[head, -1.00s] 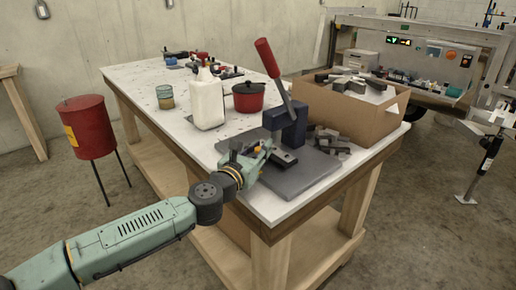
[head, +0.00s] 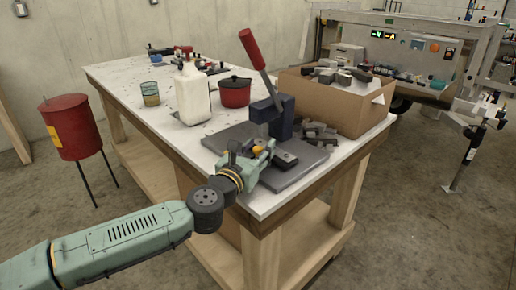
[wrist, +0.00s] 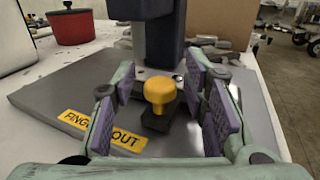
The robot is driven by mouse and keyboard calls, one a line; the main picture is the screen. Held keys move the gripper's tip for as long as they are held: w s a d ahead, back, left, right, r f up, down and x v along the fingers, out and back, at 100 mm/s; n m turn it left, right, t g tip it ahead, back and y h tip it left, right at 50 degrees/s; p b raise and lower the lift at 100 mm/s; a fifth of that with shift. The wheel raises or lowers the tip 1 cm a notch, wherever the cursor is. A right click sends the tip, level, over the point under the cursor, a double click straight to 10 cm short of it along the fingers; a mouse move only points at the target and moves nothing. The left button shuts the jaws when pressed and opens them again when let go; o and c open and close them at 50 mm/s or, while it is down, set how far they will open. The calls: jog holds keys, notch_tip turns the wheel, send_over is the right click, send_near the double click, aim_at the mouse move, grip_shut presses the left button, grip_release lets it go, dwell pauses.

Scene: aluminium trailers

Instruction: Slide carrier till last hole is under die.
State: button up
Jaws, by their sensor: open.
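The blue press (head: 271,117) with its red-handled lever (head: 254,50) stands on a grey base plate (head: 291,178) on the table. In the wrist view, a yellow knob (wrist: 160,92) stands on a dark block (wrist: 158,119), in front of the press column (wrist: 160,45). A grey metal bar (wrist: 124,88), seemingly the carrier, shows behind the knob, partly hidden. A small round hole or pin (wrist: 178,77) shows near the bar. My gripper (wrist: 163,112) is open, its purple pads on either side of the knob and apart from it. The die and last hole cannot be made out.
A cardboard box (head: 333,107) of metal blocks stands right of the press, with loose dark blocks (head: 318,135) before it. A red pot (head: 235,94) and white bottle (head: 192,95) stand behind. Yellow lettered tape (wrist: 88,120) marks the plate's near edge.

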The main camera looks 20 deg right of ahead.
jog(key=v, duration=1.2)
